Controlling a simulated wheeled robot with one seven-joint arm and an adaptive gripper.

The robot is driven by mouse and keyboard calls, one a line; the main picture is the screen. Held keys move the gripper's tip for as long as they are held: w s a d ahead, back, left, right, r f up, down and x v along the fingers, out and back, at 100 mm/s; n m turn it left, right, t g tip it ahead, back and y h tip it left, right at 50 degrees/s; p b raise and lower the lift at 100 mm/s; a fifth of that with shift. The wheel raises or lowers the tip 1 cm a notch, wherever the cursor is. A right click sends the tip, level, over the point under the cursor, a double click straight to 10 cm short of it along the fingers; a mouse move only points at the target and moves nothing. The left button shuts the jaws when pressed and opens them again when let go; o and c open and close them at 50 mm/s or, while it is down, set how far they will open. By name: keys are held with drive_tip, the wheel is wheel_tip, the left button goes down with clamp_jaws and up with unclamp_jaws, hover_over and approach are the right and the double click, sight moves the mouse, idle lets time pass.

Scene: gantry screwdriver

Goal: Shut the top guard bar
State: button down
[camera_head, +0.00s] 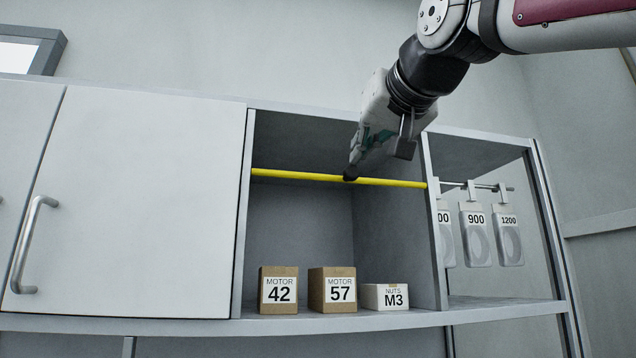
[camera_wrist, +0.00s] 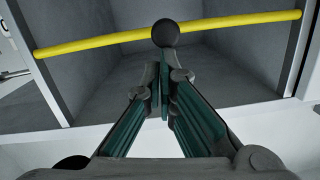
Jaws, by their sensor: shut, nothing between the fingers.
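The yellow guard bar (camera_head: 300,176) runs across the open middle compartment of the wall cabinet, from its left wall to its right wall, dipping slightly to the right in the head view. It also spans the wrist view (camera_wrist: 110,39). My gripper (camera_head: 350,176) is at the bar, right of its middle, with its fingers shut and nothing between them.
Below the bar, the MOTOR 42 box (camera_head: 279,291), MOTOR 57 box (camera_head: 333,291) and NUTS M3 box (camera_head: 385,298) stand on the shelf. White tags (camera_head: 475,236) hang from a rod on the right. A closed door (camera_head: 130,200) with a handle is on the left.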

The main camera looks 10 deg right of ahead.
wheel_tip(320, 180, down, 18)
drive_tip(key=b, duration=1.3)
drive_tip(key=shift+w+r, duration=0.15)
drive_tip(key=shift+r, duration=0.1)
drive_tip(key=s+d+r+p, duration=0.1)
drive_tip(key=s+r, duration=0.4)
drive_tip(key=s, duration=0.5)
drive_tip(key=shift+s+p, duration=0.35)
drive_tip(key=shift+p, duration=0.25)
